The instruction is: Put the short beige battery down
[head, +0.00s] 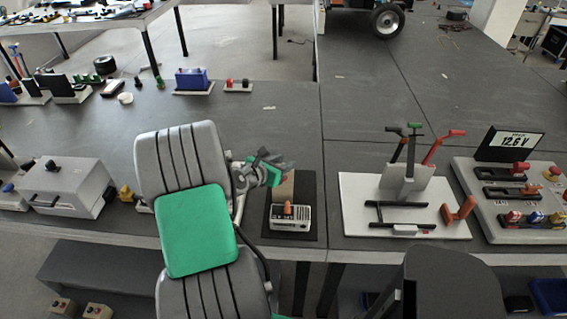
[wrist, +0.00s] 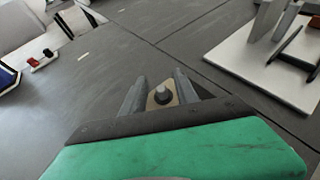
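My gripper (head: 284,168) is above the bench at the centre of the head view, over the far part of a dark mat. In the wrist view its two fingers (wrist: 161,92) stand on either side of the short beige battery (wrist: 161,102), which has a grey knob on top. The fingers appear closed on its sides. In the head view a beige patch of it (head: 284,189) shows just below the fingers. Whether its underside touches the mat is hidden. The dark mat (head: 310,205) carries a white box (head: 291,225) with an orange knob at its near end.
A white board (head: 357,215) with levers and clamps stands right of the mat. Beyond it is a meter panel (head: 515,142). A grey case (head: 66,190) stands at left.

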